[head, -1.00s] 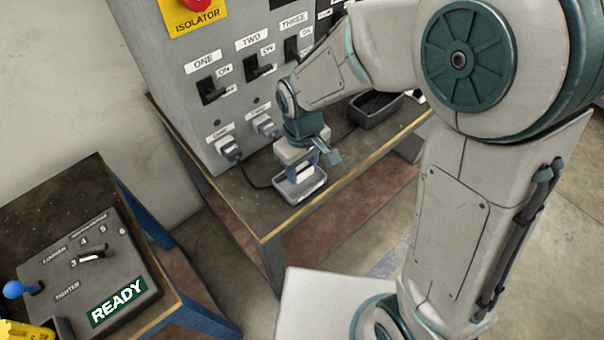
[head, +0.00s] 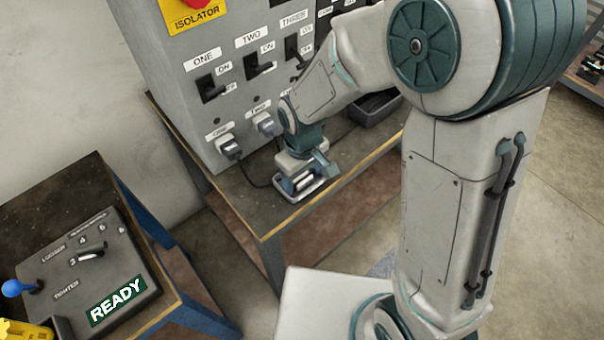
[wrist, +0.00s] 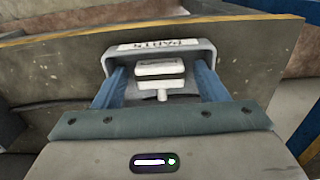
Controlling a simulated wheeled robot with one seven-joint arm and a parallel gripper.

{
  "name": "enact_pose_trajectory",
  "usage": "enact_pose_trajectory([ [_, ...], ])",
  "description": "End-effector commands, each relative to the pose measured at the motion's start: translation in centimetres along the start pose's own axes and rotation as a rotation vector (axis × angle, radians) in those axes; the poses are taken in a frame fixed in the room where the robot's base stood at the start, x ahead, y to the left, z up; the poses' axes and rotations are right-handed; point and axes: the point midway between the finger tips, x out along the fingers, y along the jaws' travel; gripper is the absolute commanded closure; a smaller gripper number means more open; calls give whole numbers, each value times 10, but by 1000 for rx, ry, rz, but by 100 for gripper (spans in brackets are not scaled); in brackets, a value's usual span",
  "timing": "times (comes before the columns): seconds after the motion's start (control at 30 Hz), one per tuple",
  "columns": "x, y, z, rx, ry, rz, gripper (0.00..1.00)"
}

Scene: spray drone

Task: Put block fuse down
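The block fuse (wrist: 160,72) is a small pale block with a short stub, seen between my fingers in the wrist view. It appears to lie in the grey parts tray (wrist: 122,58), whose label is partly readable. My gripper (head: 299,184) is down at this tray (head: 318,196) on the bench. Its two blue fingers stand apart on either side of the fuse, with a narrow gap showing at each side, so it looks open. The fingertips reach inside the tray walls. Whether the fuse touches the tray floor is hard to see.
The grey electrical cabinet (head: 180,90) with switches and plugs stands behind the tray. A dark bin (head: 376,108) sits further right on the bench (head: 268,224). A control box reading READY (head: 117,300) is on the left table. Cables run near the tray.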

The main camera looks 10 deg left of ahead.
Motion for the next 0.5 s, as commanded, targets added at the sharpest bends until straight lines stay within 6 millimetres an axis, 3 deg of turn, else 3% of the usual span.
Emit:
enact_pose_trajectory([
  [0.23,-11,0,-1,0,2,1,34],
  [0.5,-68,1,-1,2,7,2,34],
])
